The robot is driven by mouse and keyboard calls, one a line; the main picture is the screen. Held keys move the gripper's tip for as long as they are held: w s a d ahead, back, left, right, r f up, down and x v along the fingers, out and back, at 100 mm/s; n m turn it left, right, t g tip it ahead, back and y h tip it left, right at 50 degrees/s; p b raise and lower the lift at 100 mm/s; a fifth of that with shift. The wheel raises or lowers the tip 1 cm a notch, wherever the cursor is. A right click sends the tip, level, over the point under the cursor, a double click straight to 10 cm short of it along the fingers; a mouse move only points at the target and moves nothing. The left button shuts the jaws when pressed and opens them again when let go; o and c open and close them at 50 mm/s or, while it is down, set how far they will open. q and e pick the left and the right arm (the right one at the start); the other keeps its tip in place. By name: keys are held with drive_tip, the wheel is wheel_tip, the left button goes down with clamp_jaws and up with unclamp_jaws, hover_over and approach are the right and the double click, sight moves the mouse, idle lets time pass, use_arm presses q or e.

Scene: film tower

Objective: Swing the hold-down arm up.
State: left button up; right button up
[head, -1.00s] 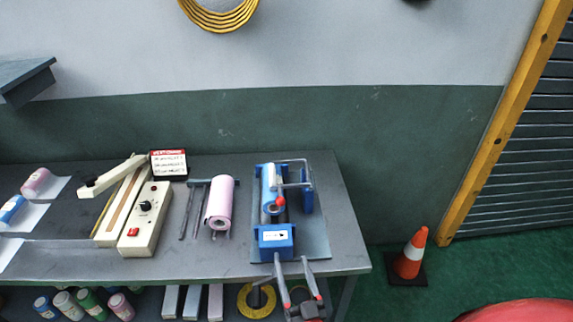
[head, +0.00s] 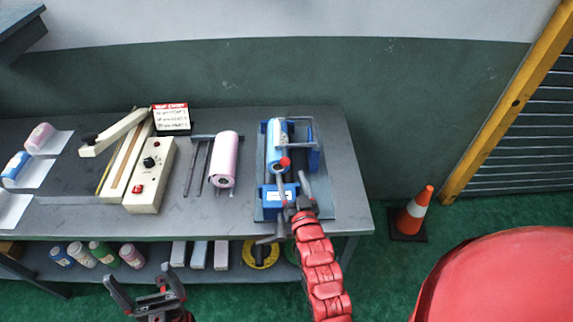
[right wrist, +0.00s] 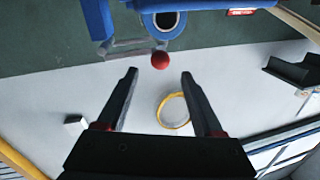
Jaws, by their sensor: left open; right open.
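The film tower is a blue stand (head: 276,203) on a grey plate at the bench's right end, with a blue film roll (head: 277,148) in it. The hold-down arm is a grey bent rod (head: 296,120) ending in a red knob (head: 285,161); it lies low over the roll. My right gripper (head: 292,176) is open and empty, just in front of the knob. In the right wrist view the knob (right wrist: 160,61) sits centred, just beyond the fingertips (right wrist: 160,74), with no visible contact. My left gripper (head: 138,273) is open and empty, low in front of the bench.
A pink roll (head: 224,160) on a stand, a cream sealer (head: 149,176) and a small sign (head: 171,118) stand left of the tower. Bottles and a yellow tape roll (head: 260,254) lie on the lower shelf. A traffic cone (head: 416,210) stands right of the bench.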

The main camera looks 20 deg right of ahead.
sight(286, 164)
drive_tip(key=w, duration=0.6)
drive_tip(key=shift+d, duration=0.25)
drive_tip(key=shift+s, duration=0.1)
clamp_jaws()
idle(1.1)
